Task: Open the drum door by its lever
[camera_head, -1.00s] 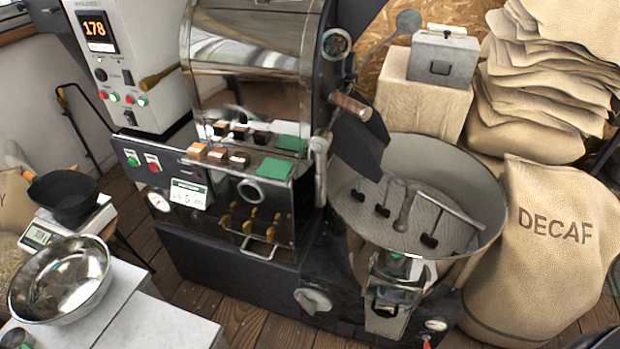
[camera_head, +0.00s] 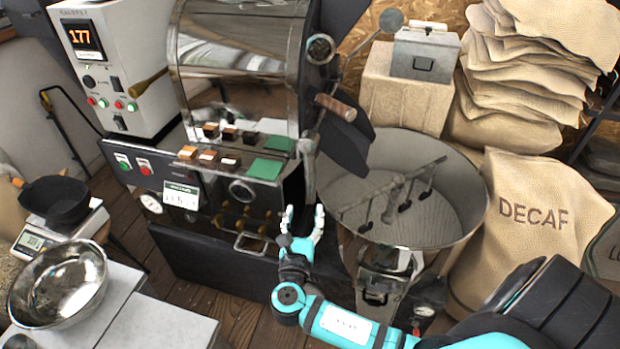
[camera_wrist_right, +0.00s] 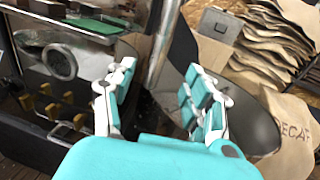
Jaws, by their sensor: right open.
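The roaster's shiny drum housing (camera_head: 240,55) stands at the upper middle of the head view. A lever-like wooden handle (camera_head: 335,107) sticks out at its right end, above a dark flap or chute (camera_head: 345,145). A vertical metal bar (camera_head: 308,165) hangs just left of that chute; it also shows in the right wrist view (camera_wrist_right: 162,45). I cannot tell which part is the door. My right gripper (camera_head: 304,217) is open and empty, fingers up, below the bar and well below the wooden handle. In the wrist view its fingers (camera_wrist_right: 160,85) frame the bar's lower part. My left gripper is out of view.
The round cooling bin (camera_head: 430,215) with stirring arms stands just right of my right gripper. Colored samples (camera_head: 208,156) lie on the roaster's ledge. A DECAF sack (camera_head: 535,225) is at right; a steel bowl (camera_head: 58,283) and a scale (camera_head: 35,242) are at left.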

